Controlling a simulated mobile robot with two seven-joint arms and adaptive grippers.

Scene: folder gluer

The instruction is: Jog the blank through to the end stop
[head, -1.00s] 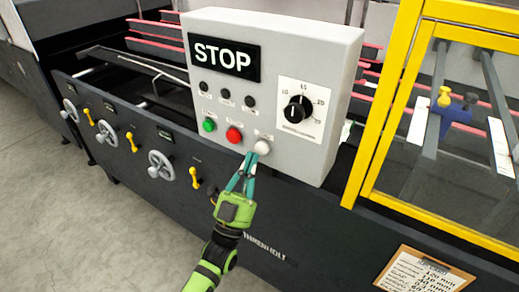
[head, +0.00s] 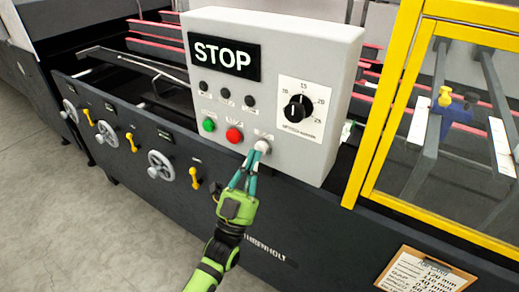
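My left gripper (head: 252,155) is at the grey control box (head: 341,60), its teal fingers drawn together. Its tips are at the lower left edge of the white button (head: 262,146); I cannot tell whether they press it. A green button (head: 209,125) and a red button (head: 234,134) sit to its left. The box has a lit STOP display (head: 223,58) and a black dial (head: 298,108). White card-like pieces show behind the yellow guard, one at the left (head: 418,123) and one at the right (head: 500,146); I cannot tell which is the blank. My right gripper is out of view.
The yellow-framed guard (head: 383,110) stands right of the box. Yellow levers (head: 131,142) and handwheels (head: 161,165) stick out from the dark machine side at the left. A clipboard (head: 425,272) hangs at lower right. The floor at lower left is clear.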

